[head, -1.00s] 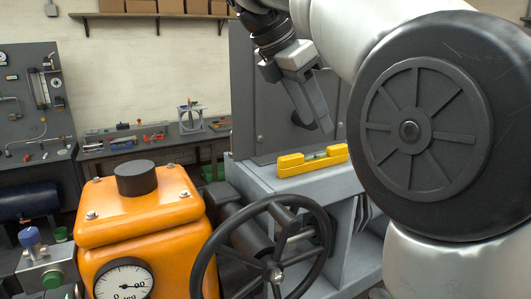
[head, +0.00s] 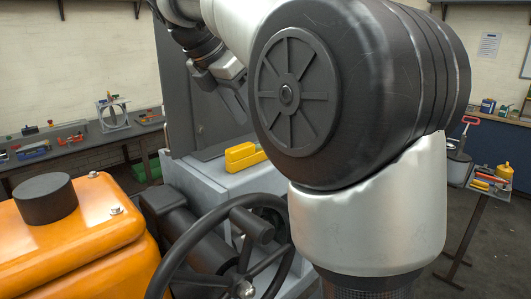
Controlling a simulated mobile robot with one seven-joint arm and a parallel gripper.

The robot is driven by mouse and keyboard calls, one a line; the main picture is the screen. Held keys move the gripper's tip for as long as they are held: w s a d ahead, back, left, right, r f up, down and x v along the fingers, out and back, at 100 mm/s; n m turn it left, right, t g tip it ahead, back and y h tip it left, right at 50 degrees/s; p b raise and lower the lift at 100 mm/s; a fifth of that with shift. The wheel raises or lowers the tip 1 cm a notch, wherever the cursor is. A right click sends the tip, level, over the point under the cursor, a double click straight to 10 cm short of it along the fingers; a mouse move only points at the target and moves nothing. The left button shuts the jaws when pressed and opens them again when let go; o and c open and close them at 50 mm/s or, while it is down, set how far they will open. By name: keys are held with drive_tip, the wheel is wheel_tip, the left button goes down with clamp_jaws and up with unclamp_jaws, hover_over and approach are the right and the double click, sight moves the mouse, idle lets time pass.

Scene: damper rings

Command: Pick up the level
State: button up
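The yellow level (head: 241,157) lies on top of a grey housing behind the handwheel. Its right end is hidden behind my arm. My gripper (head: 238,108) hangs above the level, pointing down, with clear space between them. One finger shows plainly and the rest is turned away or hidden, so I cannot tell whether the gripper is open or shut. Nothing shows between the fingers.
A black handwheel (head: 240,255) and an orange gearbox (head: 70,235) stand in front. A grey upright panel (head: 208,115) rises behind the level. A workbench (head: 80,150) with small parts runs along the back wall. A small tool stand (head: 488,190) is at the right.

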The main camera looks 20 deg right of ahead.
drive_tip(key=x, duration=0.8)
drive_tip(key=shift+s+d+b, duration=0.3)
drive_tip(key=shift+b, duration=0.1)
drive_tip(key=shift+w+d+f, duration=0.15)
drive_tip(key=shift+f, duration=0.2)
drive_tip(key=shift+c, duration=0.2)
clamp_jaws()
